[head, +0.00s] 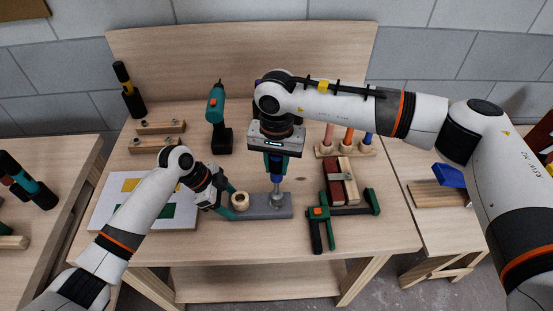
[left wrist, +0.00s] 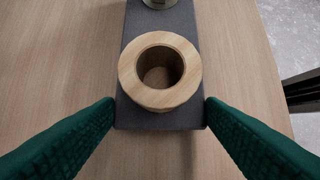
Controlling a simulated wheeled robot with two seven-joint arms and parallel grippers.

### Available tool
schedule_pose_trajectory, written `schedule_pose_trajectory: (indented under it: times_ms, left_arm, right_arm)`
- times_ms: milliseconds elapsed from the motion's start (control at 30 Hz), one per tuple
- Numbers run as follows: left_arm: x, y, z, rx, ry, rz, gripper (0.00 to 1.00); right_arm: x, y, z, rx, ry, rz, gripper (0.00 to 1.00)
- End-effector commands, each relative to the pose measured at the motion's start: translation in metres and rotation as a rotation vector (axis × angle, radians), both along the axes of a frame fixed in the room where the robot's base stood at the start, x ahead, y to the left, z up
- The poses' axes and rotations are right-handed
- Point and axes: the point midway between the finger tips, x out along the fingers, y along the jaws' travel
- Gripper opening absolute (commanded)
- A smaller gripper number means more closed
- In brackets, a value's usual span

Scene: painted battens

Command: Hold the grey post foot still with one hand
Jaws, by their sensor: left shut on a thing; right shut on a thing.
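The grey post foot (head: 266,212) is a flat bar lying on the workbench (head: 340,250). A pale wooden ring (head: 240,199) stands on its left end; it also shows in the left wrist view (left wrist: 132,72). My left gripper (head: 226,207) is shut on the foot's left end, its green fingers on both long sides of the bar in the left wrist view (left wrist: 160,115). My right gripper (head: 275,160) is shut on a blue-handled thing (head: 275,168) above the foot's right part. A grey metal piece below it meets the foot; the exact contact is unclear.
A green clamp (head: 320,235) and red and wooden battens (head: 342,180) lie to the right. A drill (head: 217,120) and a rack of coloured handles (head: 345,150) stand behind. A white board (head: 140,205) lies left under my left arm.

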Motion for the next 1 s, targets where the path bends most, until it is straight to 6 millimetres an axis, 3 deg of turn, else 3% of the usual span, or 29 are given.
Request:
schedule_pose_trajectory:
  times_ms: [433,733,1000]
  left_arm:
    - [0.0003,-0.0002,0.0005,-0.001,-0.001,0.000,0.43]
    - [0.0003,-0.0001,0.0006,-0.001,-0.001,0.000,0.43]
    - [0.0003,-0.0002,0.0005,-0.001,-0.001,0.000,0.43]
  right_arm:
    - [0.0001,0.0001,0.0005,0.000,0.000,0.017,0.00]
    - [0.0000,-0.0002,0.0007,-0.001,0.000,0.374,0.00]
    - [0.0000,-0.0001,0.0006,0.000,0.000,0.454,0.00]
